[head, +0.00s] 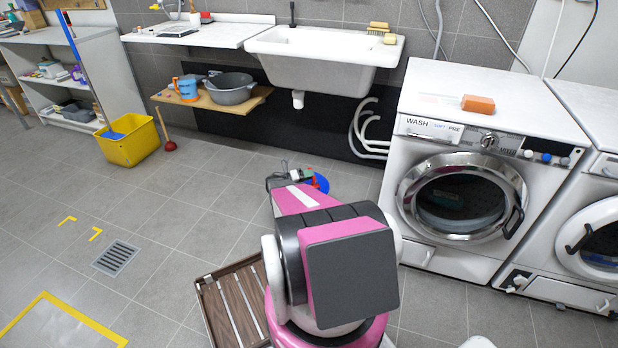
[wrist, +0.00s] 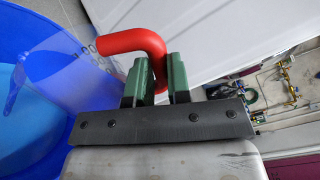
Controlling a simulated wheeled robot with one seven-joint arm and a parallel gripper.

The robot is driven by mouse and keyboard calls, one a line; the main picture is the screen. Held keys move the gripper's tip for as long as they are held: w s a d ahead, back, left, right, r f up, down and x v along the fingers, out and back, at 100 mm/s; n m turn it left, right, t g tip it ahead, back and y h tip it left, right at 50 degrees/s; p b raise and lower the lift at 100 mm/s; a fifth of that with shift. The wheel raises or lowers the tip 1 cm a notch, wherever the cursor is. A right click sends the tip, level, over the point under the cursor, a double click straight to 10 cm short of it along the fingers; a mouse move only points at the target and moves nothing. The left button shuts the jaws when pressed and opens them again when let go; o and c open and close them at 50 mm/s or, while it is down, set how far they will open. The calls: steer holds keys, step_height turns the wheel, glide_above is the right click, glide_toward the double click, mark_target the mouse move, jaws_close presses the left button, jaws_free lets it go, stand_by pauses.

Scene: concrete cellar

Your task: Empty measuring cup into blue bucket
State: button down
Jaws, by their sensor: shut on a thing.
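The blue bucket (head: 321,184) stands on the floor past my arm in the head view, mostly hidden by the arm. In the wrist view the bucket (wrist: 22,130) fills the left side. My gripper (wrist: 156,75) has green fingers shut on the red handle of the measuring cup (wrist: 133,42). My gripper (head: 303,175) is small and partly hidden in the head view, beside the bucket. I cannot tell the cup's exact tilt or what is in it.
A washing machine (head: 455,195) stands to the right and a white sink (head: 320,62) at the back. A low shelf (head: 258,98) holds a grey tub (head: 230,90). A yellow bucket (head: 130,148) and plunger (head: 170,146) stand left. A slatted wooden piece (head: 228,303) lies near my base.

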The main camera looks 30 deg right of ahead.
mark_target(309, 168)
stand_by(0.4)
steer(key=shift+w+r+n, duration=0.25)
steer(key=shift+w+n, duration=0.35)
steer(key=shift+n, duration=0.1)
steer(key=shift+w+d, duration=0.1)
steer(key=shift+w+r+n, duration=0.5)
steer(key=shift+w+n, duration=0.1)
steer(key=shift+n, duration=0.1)
steer(key=shift+w, duration=0.1)
steer(key=shift+w+d+r+n, duration=0.15)
steer(key=shift+w+r+n, duration=0.2)
steer(key=shift+w+n, duration=0.3)
